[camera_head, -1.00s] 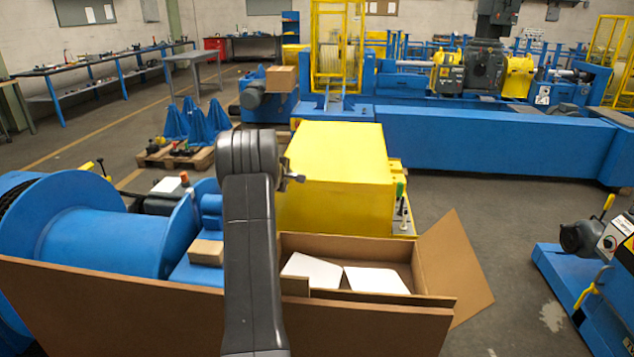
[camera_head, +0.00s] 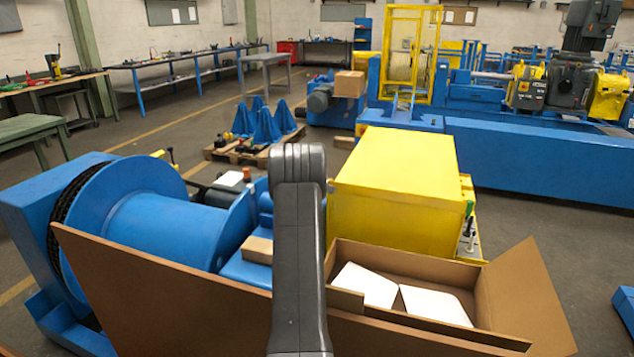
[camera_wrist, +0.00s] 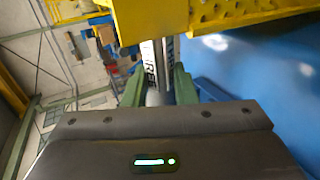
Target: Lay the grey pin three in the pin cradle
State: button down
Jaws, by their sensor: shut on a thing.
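My gripper (camera_wrist: 158,88) shows in the wrist view as two green fingers above the dark gripper body. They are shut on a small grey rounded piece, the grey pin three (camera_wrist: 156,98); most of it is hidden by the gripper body. In the head view my own arm stands upright in the middle and hides the gripper and the pin. I cannot make out the pin cradle in either view.
An open cardboard box (camera_head: 540,300) with white sheets (camera_head: 435,305) is in front. Behind it stand a yellow box-shaped housing (camera_head: 395,185) and a blue drum (camera_head: 160,225). Workbenches (camera_head: 190,60) line the back left.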

notch_tip(320, 180, down, 4)
jog(key=shift+f+b, duration=0.15)
jog(key=shift+b, duration=1.1)
jog(key=shift+f+b, duration=0.45)
jog(key=shift+b, duration=0.35)
jog(key=shift+f+b, duration=0.15)
jog(key=shift+b, duration=0.25)
jog(key=c, duration=1.2)
grip_release()
jog(key=shift+o, duration=0.5)
jog(key=shift+s+f, duration=0.1)
jog(key=shift+f, duration=0.1)
jog(key=b+v, duration=0.3)
jog(key=v, duration=1.1)
jog(key=shift+r+b, duration=0.3)
jog(key=shift+b, duration=0.05)
